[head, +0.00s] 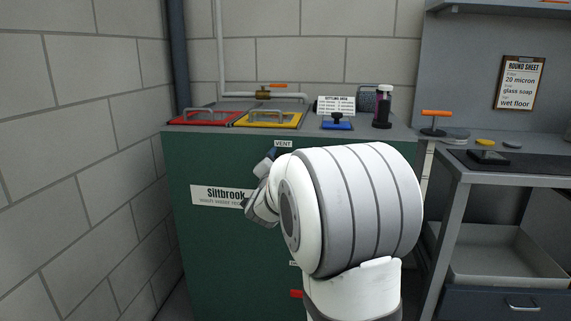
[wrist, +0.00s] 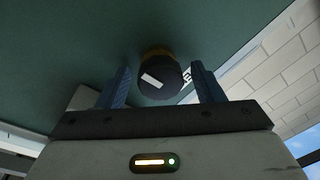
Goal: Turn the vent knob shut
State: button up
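The vent knob (wrist: 160,76) is a dark round knob with a white mark on its face and a brass-coloured stem behind it, on the green tank front. In the wrist view it sits between the two blue fingers of my gripper (wrist: 164,86). The fingers stand apart, with a gap on each side of the knob. In the head view my gripper (head: 268,160) is at the tank front beside the VENT label (head: 283,144). My arm and gripper hide the knob there.
The green tank (head: 185,250) has a red lid (head: 203,118) and a yellow lid (head: 268,119) with handles on top. A brass valve with an orange handle (head: 278,85) is on the pipe behind. A bench (head: 468,158) stands at right. A block wall is at left.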

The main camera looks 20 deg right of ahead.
jog(key=r+p+v, duration=0.1)
jog(key=v, duration=0.6)
jog(key=shift+s+a+f+p, duration=0.3)
jog(key=shift+f+p, duration=0.1)
jog(key=shift+f, duration=0.15)
jog(key=shift+r, duration=0.1)
jog(key=s+a+r+n+g+y+p, duration=0.2)
jog(key=s+a+r+n+y+p, duration=0.3)
jog(key=p, duration=0.5)
jog(key=s+a+r+n+g+y+p, duration=0.25)
jog(key=a+r+n+y+p, duration=0.35)
jog(key=p, duration=0.3)
jog(key=s+a+r+n+g+p, duration=0.1)
jog(key=s+r+g+p, duration=0.3)
jog(key=s+p, duration=0.4)
jog(key=s+a+r+n+g+p, duration=0.1)
jog(key=s+r+n+g+p, duration=0.3)
jog(key=s, duration=0.9)
jog(key=g+p, duration=0.1)
jog(key=p, duration=0.2)
jog(key=shift+s+a+p, duration=0.15)
jog(key=shift+a+p, duration=0.2)
jog(key=shift+r, duration=0.1)
